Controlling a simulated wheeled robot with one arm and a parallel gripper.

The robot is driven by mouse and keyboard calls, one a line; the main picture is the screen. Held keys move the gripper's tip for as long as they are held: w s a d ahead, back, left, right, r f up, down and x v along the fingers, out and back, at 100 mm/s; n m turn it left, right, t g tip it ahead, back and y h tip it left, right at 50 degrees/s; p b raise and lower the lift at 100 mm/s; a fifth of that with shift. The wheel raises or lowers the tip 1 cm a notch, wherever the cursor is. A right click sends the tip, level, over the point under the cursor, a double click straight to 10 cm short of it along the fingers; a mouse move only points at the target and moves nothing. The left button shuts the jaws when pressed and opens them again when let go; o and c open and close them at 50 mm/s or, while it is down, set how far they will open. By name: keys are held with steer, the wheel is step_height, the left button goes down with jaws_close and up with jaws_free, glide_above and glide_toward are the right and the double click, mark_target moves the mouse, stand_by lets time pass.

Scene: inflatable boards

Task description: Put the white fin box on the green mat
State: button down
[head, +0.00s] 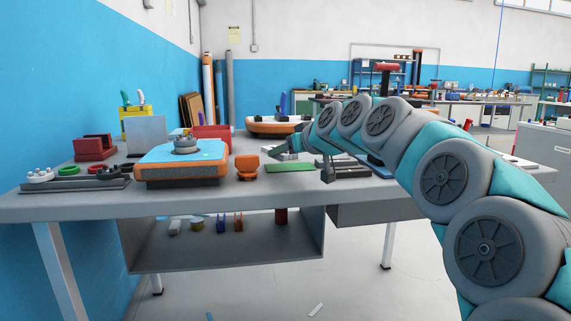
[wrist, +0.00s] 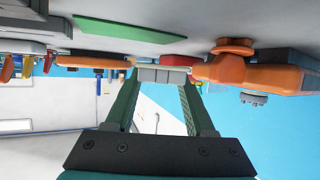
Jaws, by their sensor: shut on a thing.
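The white fin box (wrist: 162,75) shows as a pale block between the fingertips of my gripper (wrist: 160,80) in the wrist view. My gripper is shut on it. The green mat (head: 289,167) lies flat on the grey workbench in the head view, and its visible surface is bare. It also shows in the wrist view (wrist: 130,31), apart from the box. In the head view my gripper (head: 280,150) is low over the bench, just behind the mat. The box is too small there to make out clearly.
An orange piece (head: 247,166) stands just left of the mat on the workbench (head: 330,197). A blue-topped orange board (head: 182,163) lies further left. Dark grey blocks (head: 345,169) lie right of the mat. Another orange-edged board (head: 273,127) is behind.

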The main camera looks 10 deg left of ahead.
mark_target(285, 174)
steer(key=shift+f, duration=1.7)
steer(key=shift+f, duration=0.1)
steer(key=shift+f, duration=0.15)
steer(key=shift+c, duration=1.3)
jaws_free()
steer(key=shift+r, duration=0.3)
steer(key=v, duration=1.2)
steer(key=shift+d+f+b, duration=0.1)
steer(key=shift+b, duration=0.2)
